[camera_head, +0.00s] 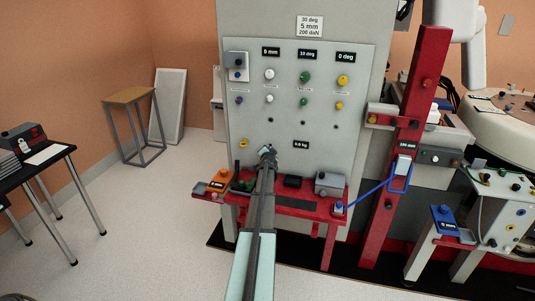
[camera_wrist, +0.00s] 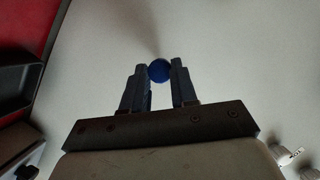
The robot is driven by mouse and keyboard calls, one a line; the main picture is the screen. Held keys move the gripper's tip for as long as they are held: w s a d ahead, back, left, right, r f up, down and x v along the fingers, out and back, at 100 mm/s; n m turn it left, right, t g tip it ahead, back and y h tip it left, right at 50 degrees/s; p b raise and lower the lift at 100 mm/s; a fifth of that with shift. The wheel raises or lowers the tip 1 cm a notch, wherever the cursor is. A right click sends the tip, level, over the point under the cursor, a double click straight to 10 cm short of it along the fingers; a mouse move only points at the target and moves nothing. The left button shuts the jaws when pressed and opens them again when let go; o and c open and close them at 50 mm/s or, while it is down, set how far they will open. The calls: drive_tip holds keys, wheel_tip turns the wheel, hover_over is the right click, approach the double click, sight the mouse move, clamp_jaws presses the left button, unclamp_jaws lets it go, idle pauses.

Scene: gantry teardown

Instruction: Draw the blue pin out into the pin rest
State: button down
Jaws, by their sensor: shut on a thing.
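In the wrist view, my gripper (camera_wrist: 158,76) is closed on a round blue head, the blue pin (camera_wrist: 159,71). It sits between the two fingertips, and a pale surface with a soft shadow lies beyond it. In the head view, my gripper (camera_head: 267,152) is in front of the lower part of the grey panel (camera_head: 320,175), above the red shelf (camera_head: 295,203). The pin is too small to make out there, and my arm hides part of the shelf. I cannot tell which part is the pin rest.
An orange block (camera_head: 217,182) is at the shelf's left and a grey box (camera_head: 329,184) at its right. Coloured knobs stick out of the panel above.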

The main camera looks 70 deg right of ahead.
drive_tip(key=shift+d, duration=0.65)
idle(0.3)
drive_tip(key=shift+d, duration=1.3)
drive_tip(key=c, duration=0.8)
unclamp_jaws()
drive_tip(key=shift+a, duration=0.1)
drive_tip(key=shift+a, duration=0.1)
drive_tip(key=f+v, duration=0.1)
drive_tip(key=v, duration=1.6)
drive_tip(key=shift+w+a, duration=0.3)
drive_tip(key=shift+a, duration=0.1)
